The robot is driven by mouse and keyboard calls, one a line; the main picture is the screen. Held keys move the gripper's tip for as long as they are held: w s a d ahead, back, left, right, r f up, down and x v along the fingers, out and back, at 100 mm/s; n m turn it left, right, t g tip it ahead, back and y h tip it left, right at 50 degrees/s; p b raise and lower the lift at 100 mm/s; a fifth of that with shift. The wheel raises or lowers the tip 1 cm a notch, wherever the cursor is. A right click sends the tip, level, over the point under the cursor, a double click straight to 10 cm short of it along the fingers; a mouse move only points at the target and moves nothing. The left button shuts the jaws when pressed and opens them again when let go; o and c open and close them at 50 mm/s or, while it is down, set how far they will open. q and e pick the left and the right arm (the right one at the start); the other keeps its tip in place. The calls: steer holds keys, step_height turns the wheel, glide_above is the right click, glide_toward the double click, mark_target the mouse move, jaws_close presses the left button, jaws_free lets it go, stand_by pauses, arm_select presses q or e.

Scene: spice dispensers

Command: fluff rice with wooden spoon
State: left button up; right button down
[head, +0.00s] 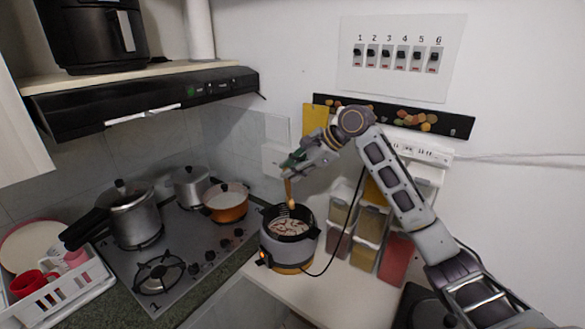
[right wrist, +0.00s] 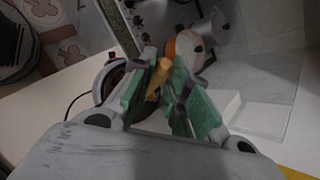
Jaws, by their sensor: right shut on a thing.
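The rice cooker (head: 290,240) is a grey and orange pot with its lid off, standing on the white counter. Pale rice (head: 289,227) shows inside its dark inner bowl. My right gripper (head: 291,172) is above the cooker, shut on the wooden spoon (head: 289,192). The spoon hangs steeply down, its lower end at or just over the bowl opening; I cannot tell whether it touches the rice. In the right wrist view the green-padded fingers (right wrist: 158,92) close around the tan handle (right wrist: 160,78). My left gripper is out of view.
Spice dispensers (head: 368,225) stand just right of the cooker. A black cord (head: 345,230) runs up beside it. The stove (head: 185,240) with a pressure cooker (head: 133,215), a steel pot (head: 191,186) and an orange pot (head: 226,203) is at left. The front counter (head: 340,303) is clear.

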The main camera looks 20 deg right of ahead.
mark_target(288, 190)
steer(key=s+a+f, duration=0.2)
steer(key=s+f, duration=0.1)
steer(key=s, duration=0.2)
steer(key=w+d+f, duration=0.2)
steer(key=w+f, duration=0.3)
steer(key=f, duration=0.6)
steer(key=shift+w+d+f, duration=0.15)
steer(key=shift+w+f, duration=0.2)
steer(key=shift+f, duration=0.05)
stand_by(1.4)
steer(key=shift+s+d, duration=0.2)
stand_by(0.5)
